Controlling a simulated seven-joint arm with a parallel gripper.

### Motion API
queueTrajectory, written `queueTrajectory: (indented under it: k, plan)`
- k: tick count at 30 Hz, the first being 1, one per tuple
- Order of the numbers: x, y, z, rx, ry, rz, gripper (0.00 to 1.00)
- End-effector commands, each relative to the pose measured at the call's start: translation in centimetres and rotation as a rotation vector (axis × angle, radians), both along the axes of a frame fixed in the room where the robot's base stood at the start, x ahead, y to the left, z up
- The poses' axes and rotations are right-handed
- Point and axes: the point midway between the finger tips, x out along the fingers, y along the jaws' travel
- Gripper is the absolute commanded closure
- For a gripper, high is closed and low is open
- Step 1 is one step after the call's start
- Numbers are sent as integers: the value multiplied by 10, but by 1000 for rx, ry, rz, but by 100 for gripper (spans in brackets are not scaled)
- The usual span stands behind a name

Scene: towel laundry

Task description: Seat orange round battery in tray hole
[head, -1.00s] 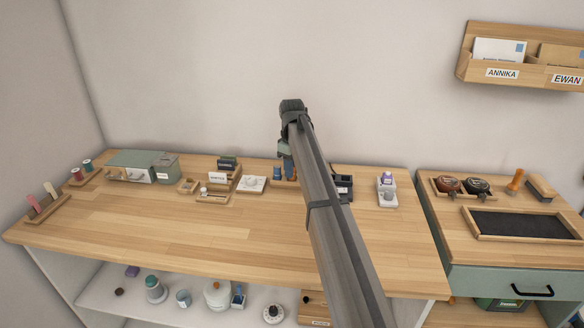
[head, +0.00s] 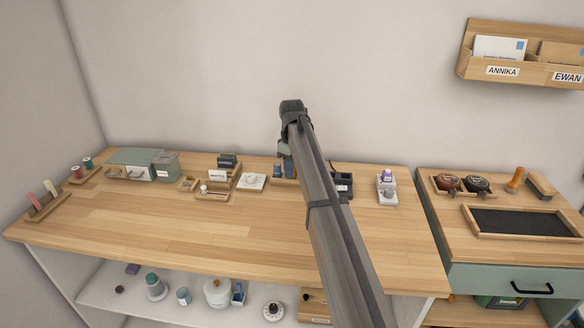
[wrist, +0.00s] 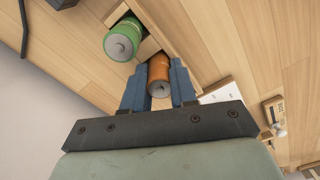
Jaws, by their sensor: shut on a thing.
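The orange round battery (wrist: 158,72) is between the two blue fingers of my gripper (wrist: 160,67) in the wrist view, and the jaws are shut on it. Its far end is over or in the wooden tray (wrist: 172,36); I cannot tell how deep it sits. A green round battery (wrist: 122,40) stands in the tray beside it, apart from my fingers. In the head view my gripper (head: 284,170) points down at the tray (head: 281,182) at the back of the table. My arm hides part of the tray there, and the orange battery cannot be made out.
A white plate with a round piece (head: 252,182) lies left of the tray. A dark device (head: 343,185) stands close on the right, partly behind my arm. A white holder with a purple top (head: 387,190) is farther right. The table's front half (head: 200,235) is clear.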

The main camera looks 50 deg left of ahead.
Motion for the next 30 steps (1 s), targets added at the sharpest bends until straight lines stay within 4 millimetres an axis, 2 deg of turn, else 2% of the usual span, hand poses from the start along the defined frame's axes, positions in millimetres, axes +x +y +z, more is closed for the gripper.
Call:
queueTrajectory:
  k: [2, 10, 15, 23, 30]
  plan:
    - [0, 0, 0, 0, 0, 0, 69]
    - [0, 0, 0, 0, 0, 0, 44]
    - [0, 0, 0, 0, 0, 0, 43]
    - [0, 0, 0, 0, 0, 0, 19]
    - [0, 0, 0, 0, 0, 0, 18]
